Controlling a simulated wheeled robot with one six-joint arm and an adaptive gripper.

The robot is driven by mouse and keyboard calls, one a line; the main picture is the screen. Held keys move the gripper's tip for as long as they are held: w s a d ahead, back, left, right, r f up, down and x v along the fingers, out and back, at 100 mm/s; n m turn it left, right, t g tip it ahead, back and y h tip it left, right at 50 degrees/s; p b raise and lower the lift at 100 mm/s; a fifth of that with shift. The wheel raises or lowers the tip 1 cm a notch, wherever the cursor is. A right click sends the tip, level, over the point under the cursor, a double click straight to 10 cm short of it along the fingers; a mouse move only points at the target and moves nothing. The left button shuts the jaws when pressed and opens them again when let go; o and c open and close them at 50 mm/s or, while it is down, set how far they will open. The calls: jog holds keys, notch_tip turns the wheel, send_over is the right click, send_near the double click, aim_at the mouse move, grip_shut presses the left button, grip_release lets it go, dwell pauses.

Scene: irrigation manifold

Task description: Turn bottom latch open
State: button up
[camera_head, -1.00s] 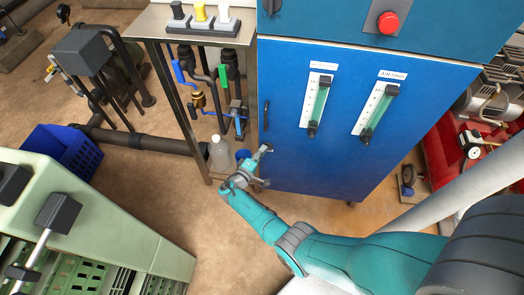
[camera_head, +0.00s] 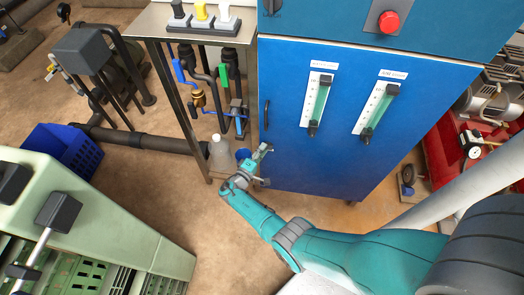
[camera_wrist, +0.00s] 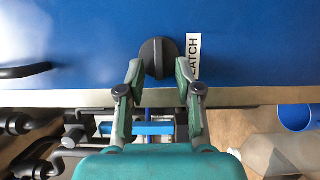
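The bottom latch is a round black knob (camera_wrist: 158,58) on the blue cabinet door, with its raised grip bar upright in the wrist view. A white label reading "LATCH" (camera_wrist: 193,57) is beside it. My gripper (camera_wrist: 158,70) is open, with one finger at each side of the knob's lower part. Small gaps seem to show between the fingertips and the knob; I cannot tell whether either touches. In the head view my gripper (camera_head: 264,166) is at the lower left of the blue cabinet (camera_head: 310,165), and I cannot make out the knob there.
A black door handle (camera_head: 266,115) is above my gripper. A steel stand with pipes and valves (camera_head: 205,95) is close on the left. A clear bottle (camera_head: 220,152) and a blue cup (camera_head: 243,155) stand near the gripper.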

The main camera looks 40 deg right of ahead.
jog(key=v, duration=1.2)
dwell(0.5)
jog(key=s+f+n+y, duration=0.1)
jog(key=s+f+y, duration=0.3)
jog(key=s+f, duration=0.45)
jog(key=s+f+y, duration=0.4)
jog(key=s+f, duration=0.1)
jog(key=s, duration=0.6)
jog(key=s+a+t+y, duration=0.2)
jog(key=s+y, duration=0.2)
jog(key=s, duration=0.3)
jog(key=s+a+r+m+t+y, duration=0.15)
jog(key=s+a+r, duration=0.25)
jog(key=r, duration=0.4)
jog(key=s+a+r+t+y, duration=0.25)
jog(key=s+r, duration=0.25)
jog(key=r, duration=0.3)
notch_tip(320, 180, up, 26)
jog(key=s+a+m+t+y, duration=0.1)
jog(key=s+a+m+t, duration=0.1)
jog(key=t, duration=0.2)
jog(key=shift+s+m, duration=0.35)
